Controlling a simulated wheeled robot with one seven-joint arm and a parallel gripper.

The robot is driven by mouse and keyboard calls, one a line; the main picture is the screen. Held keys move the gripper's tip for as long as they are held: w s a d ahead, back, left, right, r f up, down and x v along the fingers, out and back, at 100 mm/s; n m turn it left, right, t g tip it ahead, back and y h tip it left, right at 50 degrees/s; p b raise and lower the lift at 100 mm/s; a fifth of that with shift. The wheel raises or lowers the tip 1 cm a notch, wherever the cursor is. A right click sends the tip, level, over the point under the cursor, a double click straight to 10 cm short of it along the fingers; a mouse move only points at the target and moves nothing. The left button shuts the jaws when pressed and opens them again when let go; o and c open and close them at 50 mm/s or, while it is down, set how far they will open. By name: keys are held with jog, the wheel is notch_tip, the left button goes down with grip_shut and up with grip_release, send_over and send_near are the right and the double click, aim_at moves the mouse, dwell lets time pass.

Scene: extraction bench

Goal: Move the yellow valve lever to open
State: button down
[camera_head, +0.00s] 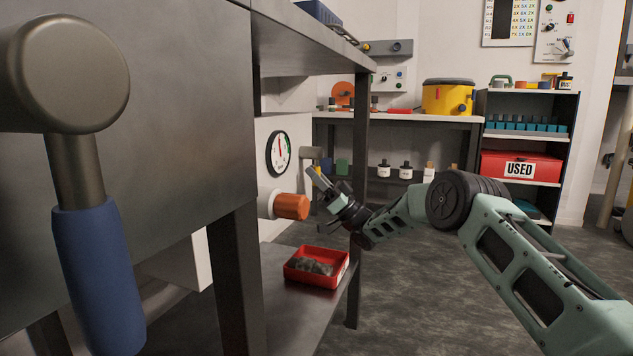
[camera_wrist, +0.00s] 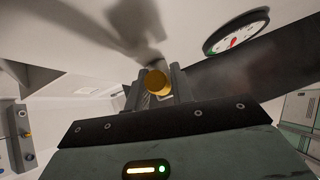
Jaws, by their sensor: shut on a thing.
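The yellow valve lever (camera_wrist: 158,82) shows its rounded yellow end between my fingers in the wrist view. Its grey valve body (camera_wrist: 138,28) is behind it and blurred. In the head view, a little of the yellow lever (camera_head: 317,171) shows at my gripper (camera_head: 322,183), just right of a grey valve stub (camera_head: 311,153) on the pale panel. My gripper (camera_wrist: 158,88) is shut on the lever. The fingers hide most of the lever in the head view, so its full angle cannot be told.
A round gauge (camera_head: 279,153) and an orange knob (camera_head: 291,206) are on the panel left of my gripper. A red tray (camera_head: 316,266) with dark lumps lies below. A table leg (camera_head: 357,270) stands close by.

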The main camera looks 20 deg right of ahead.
jog(key=shift+w+d+f+n+g+y, duration=0.1)
jog(key=shift+n+g+y, duration=0.05)
jog(key=shift+n+g, duration=0.35)
jog(key=shift+w+d+n+g+y, duration=0.15)
jog(key=shift+n+g, duration=0.25)
jog(key=shift+n, duration=0.2)
jog(key=c, duration=1.2)
grip_release()
jog(key=p+v, duration=0.6)
jog(key=v, duration=1.1)
jog(key=shift+d, duration=0.15)
jog(key=shift+f, duration=0.1)
